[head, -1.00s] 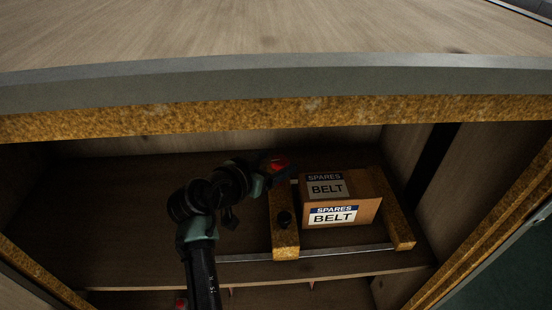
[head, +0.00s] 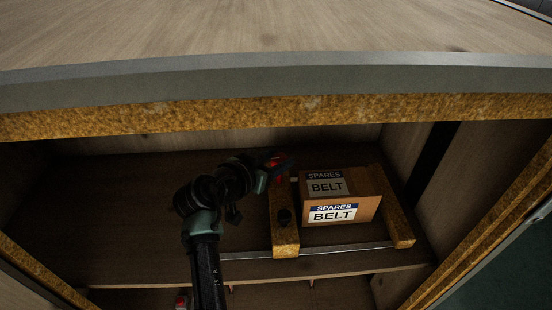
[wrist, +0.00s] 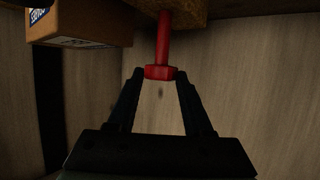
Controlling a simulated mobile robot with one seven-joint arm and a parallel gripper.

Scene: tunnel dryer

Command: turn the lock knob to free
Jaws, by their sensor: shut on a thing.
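The red lock knob (wrist: 160,73) shows in the wrist view as a red head on a straight red stem. The stem runs up to a brown speckled wooden bar (wrist: 195,12). My gripper (wrist: 158,78) has one dark finger on each side of the red head and is shut on it. In the head view, the red knob (head: 279,161) is at the far end of the left wooden bar (head: 285,240), partly hidden by my gripper (head: 268,172). I cannot read a free or locked mark.
A cardboard box (head: 365,209) labelled SPARES BELT sits right of the left bar. A second wooden bar (head: 400,230) stands beyond it. A metal rail (head: 340,249) runs along the front. The shelf's left side (head: 110,215) is clear.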

